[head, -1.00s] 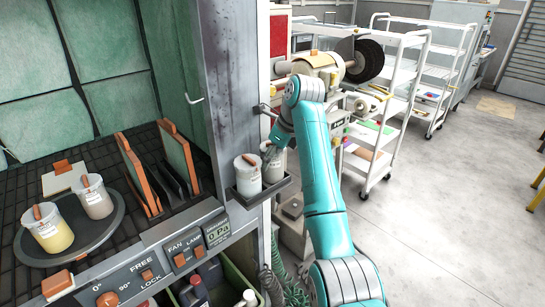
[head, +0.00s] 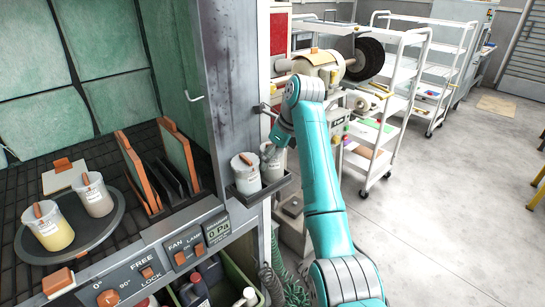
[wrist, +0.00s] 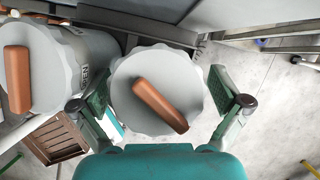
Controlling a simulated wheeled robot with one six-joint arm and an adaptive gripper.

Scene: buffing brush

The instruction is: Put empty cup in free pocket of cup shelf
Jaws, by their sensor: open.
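The cup shelf (head: 262,193) is a small dark tray fixed to the grey booth post. Two pale cups stand upright in it side by side: the left cup (head: 245,175) and the right cup (head: 273,170). My gripper (head: 270,151) is at the right cup, from above and behind. In the wrist view, my gripper (wrist: 168,108) is open, with one green pad on each side of the right cup (wrist: 122,80); a gap shows on the right side. A brown stick lies across its scalloped top. The left cup (wrist: 62,70) stands just beside the left finger. The cups' contents are hidden.
Two more cups, one yellowish (head: 50,232) and one greyish (head: 95,196), stand on a dark round turntable (head: 95,232) in the booth. Upright panels (head: 138,172) stand behind the control strip. A buffing machine (head: 322,68) and white shelf carts (head: 385,120) are beyond my arm.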

